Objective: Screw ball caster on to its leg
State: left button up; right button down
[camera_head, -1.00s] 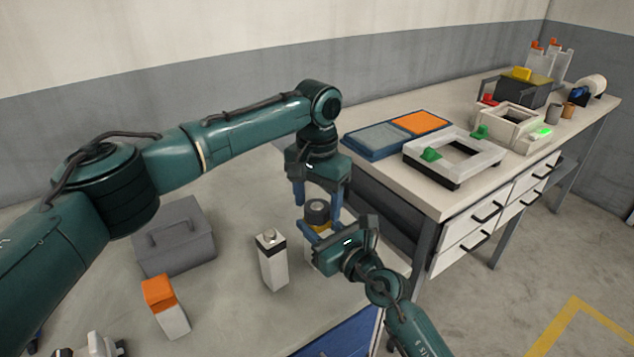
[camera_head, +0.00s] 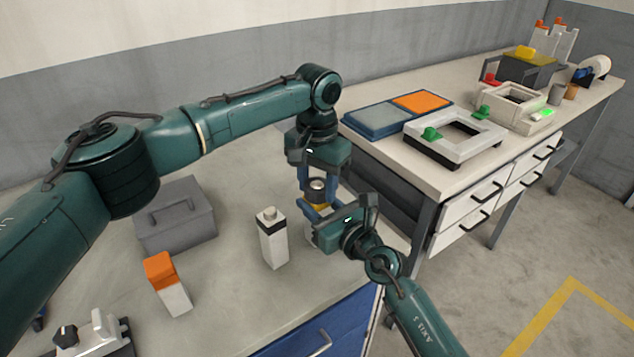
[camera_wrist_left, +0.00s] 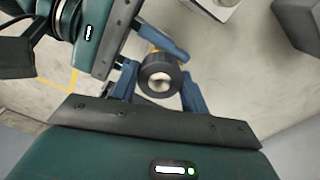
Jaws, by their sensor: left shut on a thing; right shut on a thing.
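The ball caster (camera_head: 317,187) is a short dark cylinder with a pale ball on top. In the left wrist view the caster (camera_wrist_left: 159,74) shows end-on between blue fingers. My left gripper (camera_head: 318,191) comes down from above and is shut on it. The leg, with a yellow band (camera_head: 320,206) and a pale body mostly hidden, stands directly below the caster. My right gripper (camera_head: 322,215) is shut on the leg from the right. Caster and leg look lined up and close; I cannot tell whether their threads are engaged.
A white block with a dark band (camera_head: 271,240) stands left of the grippers. A grey toolbox (camera_head: 174,222), an orange-and-white block (camera_head: 168,285) and a small device (camera_head: 92,338) are farther left. A second bench (camera_head: 440,186) stands at right. The table between is clear.

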pick_arm(q)
jog(key=o, duration=1.2)
jog(key=shift+c, duration=0.2)
notch_tip(320, 180, up, 12)
pick_arm(e)
jog(key=c, duration=0.8)
grip_release()
jog(key=shift+c, duration=0.2)
jog(key=v, duration=1.3)
jog(key=shift+s+d, duration=0.1)
